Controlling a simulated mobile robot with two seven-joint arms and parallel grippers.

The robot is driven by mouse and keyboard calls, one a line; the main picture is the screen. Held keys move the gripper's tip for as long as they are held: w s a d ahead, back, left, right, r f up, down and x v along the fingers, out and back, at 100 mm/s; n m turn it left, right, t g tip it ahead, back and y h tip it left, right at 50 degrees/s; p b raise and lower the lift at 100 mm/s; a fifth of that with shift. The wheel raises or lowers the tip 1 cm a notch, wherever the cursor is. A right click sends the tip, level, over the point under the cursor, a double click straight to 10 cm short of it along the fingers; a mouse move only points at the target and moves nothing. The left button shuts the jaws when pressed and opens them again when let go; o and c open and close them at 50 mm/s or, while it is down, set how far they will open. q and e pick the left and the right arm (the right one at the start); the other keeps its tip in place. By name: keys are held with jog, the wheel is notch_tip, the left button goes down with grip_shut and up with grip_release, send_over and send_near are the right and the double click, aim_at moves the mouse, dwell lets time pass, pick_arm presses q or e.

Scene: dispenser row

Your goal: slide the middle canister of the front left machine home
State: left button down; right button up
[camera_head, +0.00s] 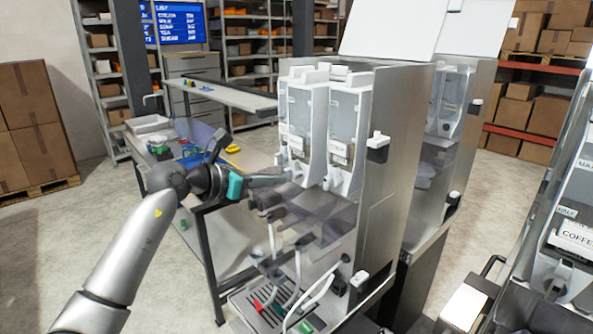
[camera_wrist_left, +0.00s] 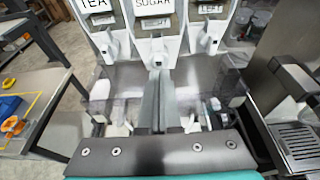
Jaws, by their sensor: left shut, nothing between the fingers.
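The front left machine (camera_head: 385,170) has a row of white canisters with clear fronts. The middle canister, labelled SUGAR (camera_wrist_left: 154,22), is between one labelled TEA (camera_wrist_left: 97,18) and a third (camera_wrist_left: 212,28). In the head view two canisters show clearly; the left of these (camera_head: 303,115) seems to be the middle one, and the far one is mostly hidden. My left gripper (camera_head: 281,179) is shut and empty, its fingers pointing at the machine just below the canister fronts. In the left wrist view its fingertips (camera_wrist_left: 159,78) are below the SUGAR spout; contact cannot be told.
A clear panel and mixing parts (camera_head: 300,210) are under the canisters, above a drip tray (camera_head: 285,310). A workbench (camera_head: 255,160) with small items stands behind my left arm. Another machine (camera_head: 575,230) is at the right edge.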

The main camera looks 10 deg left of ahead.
aim_at(286, 174)
pick_arm(q)
jog(key=shift+w+d, duration=1.1)
jog(key=shift+w, duration=0.3)
